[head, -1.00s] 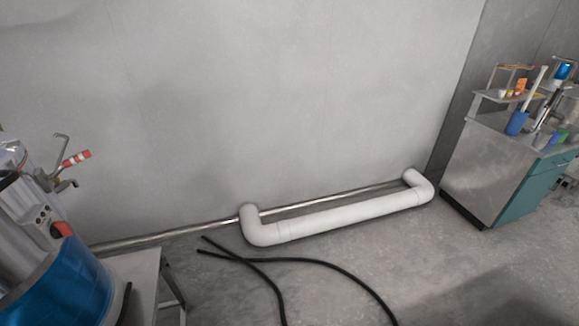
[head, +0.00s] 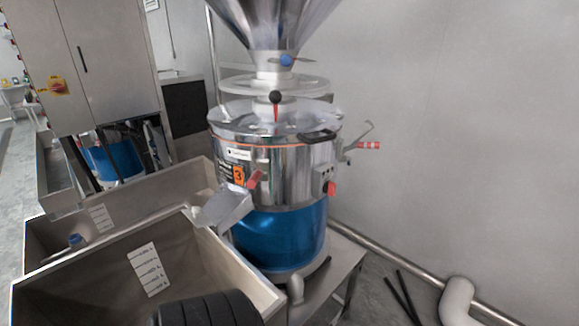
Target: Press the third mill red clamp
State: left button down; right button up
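The third mill (head: 300,170) stands in the middle of the head view, with a steel drum over a blue base and an orange label marked 3 (head: 238,175). One red-handled clamp (head: 255,180) is on its front, above the metal spout (head: 222,207). Another clamp with a red and white handle (head: 368,145) sticks out from the right side on a bent metal hook. Any clamps behind the drum are hidden. Neither of my grippers is in view.
Open steel bins (head: 100,285) stand at front left, below the spout. A steel cabinet (head: 100,70) is behind them. A black ribbed part (head: 208,310) shows at the bottom edge; I cannot tell what it is. White pipe (head: 457,300) and black hoses (head: 402,295) lie at right.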

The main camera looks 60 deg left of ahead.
aim_at(252, 181)
jog(key=u, duration=2.2)
